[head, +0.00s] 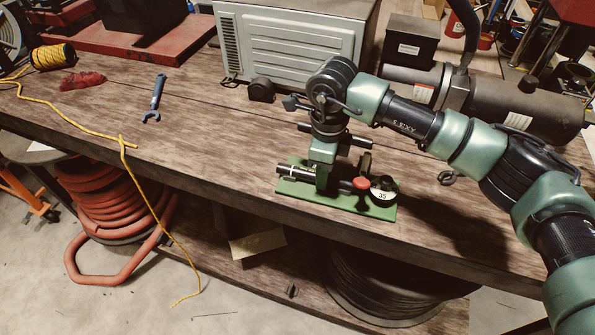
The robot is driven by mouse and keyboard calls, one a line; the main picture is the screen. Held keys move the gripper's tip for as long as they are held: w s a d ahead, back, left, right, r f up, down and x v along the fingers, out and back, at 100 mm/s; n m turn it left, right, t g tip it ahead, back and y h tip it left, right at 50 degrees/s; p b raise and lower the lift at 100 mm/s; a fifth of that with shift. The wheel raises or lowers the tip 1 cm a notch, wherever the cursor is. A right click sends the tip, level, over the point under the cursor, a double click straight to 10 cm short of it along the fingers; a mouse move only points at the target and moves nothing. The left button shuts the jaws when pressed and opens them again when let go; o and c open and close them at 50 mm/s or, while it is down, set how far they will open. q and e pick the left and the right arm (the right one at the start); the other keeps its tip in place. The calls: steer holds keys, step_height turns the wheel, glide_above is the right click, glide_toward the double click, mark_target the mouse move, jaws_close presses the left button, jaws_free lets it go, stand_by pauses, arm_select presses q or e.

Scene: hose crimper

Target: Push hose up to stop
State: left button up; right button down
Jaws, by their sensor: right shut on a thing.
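The black hose (300,174) lies low over the green base plate (335,202) of the crimper, its free end pointing left, with a pale mark near that end. My right gripper (322,184) reaches down from above and is shut on the hose. The fingers hide the part of the hose they grip. Right of the gripper are a red knob (361,183) and a black round piece marked 35 (383,189). Whether the hose touches a stop cannot be told. My left gripper is not in view.
A grey ribbed cabinet (290,42) stands behind, with a small black block (261,89) before it. A blue wrench (155,98) and a yellow rope (60,107) lie on the wooden bench (215,135) at left. The bench's front edge is close to the plate.

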steer(key=shift+s+d, duration=0.1)
steer(key=shift+d, duration=0.2)
stand_by(0.4)
steer(key=shift+c, duration=1.8)
jaws_free()
steer(key=shift+r+p, duration=1.95)
steer(key=shift+r, duration=2.55)
steer(key=shift+f, duration=0.1)
